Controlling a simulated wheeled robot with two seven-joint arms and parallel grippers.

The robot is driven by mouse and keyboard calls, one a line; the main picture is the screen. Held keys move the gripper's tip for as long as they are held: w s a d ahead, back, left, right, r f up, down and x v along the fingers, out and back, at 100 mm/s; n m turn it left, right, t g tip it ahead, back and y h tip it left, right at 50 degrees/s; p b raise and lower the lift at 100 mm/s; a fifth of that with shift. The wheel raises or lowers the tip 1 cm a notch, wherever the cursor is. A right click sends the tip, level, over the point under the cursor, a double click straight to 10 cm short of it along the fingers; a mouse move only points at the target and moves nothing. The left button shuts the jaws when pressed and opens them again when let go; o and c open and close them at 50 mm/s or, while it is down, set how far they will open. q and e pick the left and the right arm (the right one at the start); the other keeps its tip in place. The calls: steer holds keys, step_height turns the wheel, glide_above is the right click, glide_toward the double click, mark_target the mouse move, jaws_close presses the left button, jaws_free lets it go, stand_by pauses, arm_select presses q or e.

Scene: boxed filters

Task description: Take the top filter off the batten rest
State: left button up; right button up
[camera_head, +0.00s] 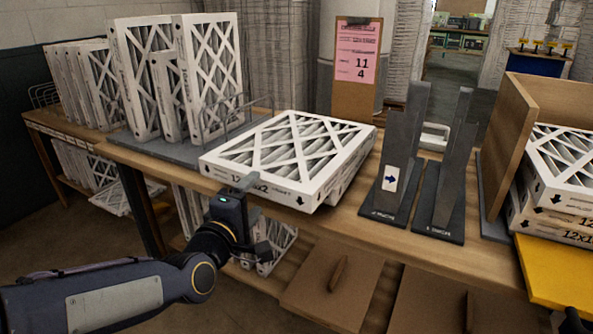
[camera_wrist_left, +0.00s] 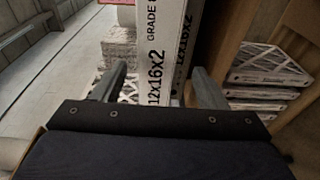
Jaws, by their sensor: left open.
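The top filter (camera_head: 290,150), a white-framed pleated panel with a lattice face, lies flat on a second filter (camera_head: 345,183) on the bench. The batten rest under them is hidden. My left gripper (camera_head: 248,193) is at the near edge of the top filter, its jaws open. In the left wrist view the open fingers (camera_wrist_left: 160,88) stand on either side of the top filter's printed edge (camera_wrist_left: 160,60). I cannot tell whether either finger touches. My right gripper does not show.
Upright filters (camera_head: 208,75) stand in a wire rack at the back left. A pink card on a clipboard (camera_head: 358,65) stands behind. Two dark uprights (camera_head: 447,170) stand on the right, then a wooden divider (camera_head: 507,140) and more stacked filters (camera_head: 570,165). The bench's front edge is near.

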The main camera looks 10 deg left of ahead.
arm_select(q)
steer(key=shift+w+d, duration=0.1)
steer(key=shift+w, duration=0.25)
steer(key=x, duration=0.7)
steer(key=shift+w+d+r, duration=0.1)
steer(key=shift+d+r, duration=0.1)
steer(key=shift+d, duration=0.2)
steer(key=c, duration=1.2)
